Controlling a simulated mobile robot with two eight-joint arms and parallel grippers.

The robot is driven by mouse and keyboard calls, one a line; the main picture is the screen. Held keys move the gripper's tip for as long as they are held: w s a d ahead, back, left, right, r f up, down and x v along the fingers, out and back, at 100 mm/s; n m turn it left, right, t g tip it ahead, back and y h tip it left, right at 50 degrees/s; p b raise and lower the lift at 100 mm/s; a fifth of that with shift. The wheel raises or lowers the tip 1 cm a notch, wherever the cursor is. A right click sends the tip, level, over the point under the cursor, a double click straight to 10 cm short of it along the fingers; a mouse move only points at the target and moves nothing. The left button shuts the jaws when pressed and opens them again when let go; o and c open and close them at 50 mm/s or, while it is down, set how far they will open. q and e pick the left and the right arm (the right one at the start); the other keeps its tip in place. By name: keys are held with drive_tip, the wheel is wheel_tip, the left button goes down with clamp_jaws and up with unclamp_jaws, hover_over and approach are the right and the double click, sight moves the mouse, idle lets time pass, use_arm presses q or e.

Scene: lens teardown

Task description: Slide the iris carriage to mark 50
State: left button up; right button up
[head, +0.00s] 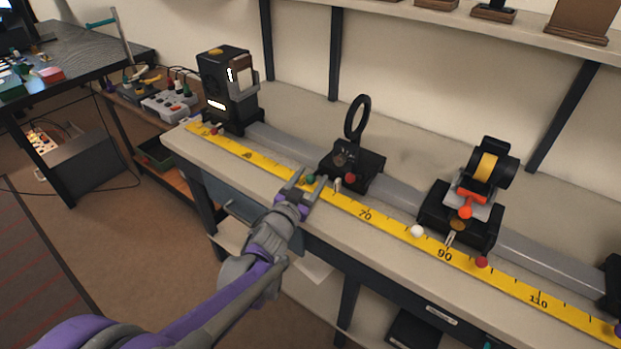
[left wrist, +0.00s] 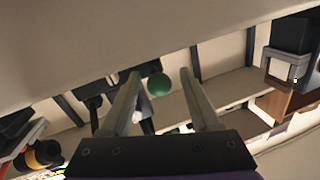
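A black carriage (head: 352,168) with an upright dark ring, which I take for the iris carriage, sits on the grey rail at the middle of the bench. It has a red knob (head: 350,178), a green knob (head: 310,179) and a pale pointer (head: 337,185) over the yellow scale (head: 395,229), left of the "70". My left gripper (head: 306,182) is open at the front left of this carriage, over the scale. The green knob also shows between the fingers (left wrist: 160,95) in the left wrist view (left wrist: 159,82); contact is not visible. The "50" print is not readable. My right gripper is not in view.
A black lamp housing (head: 228,85) stands on the rail's left end. Another carriage (head: 460,216) with an orange and black device stands at right near "90". A white knob (head: 417,231) and a red knob (head: 481,262) lie along the scale. The rail between lamp and ring carriage looks clear.

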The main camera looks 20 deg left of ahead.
use_arm(q)
clamp_jaws()
idle(1.2)
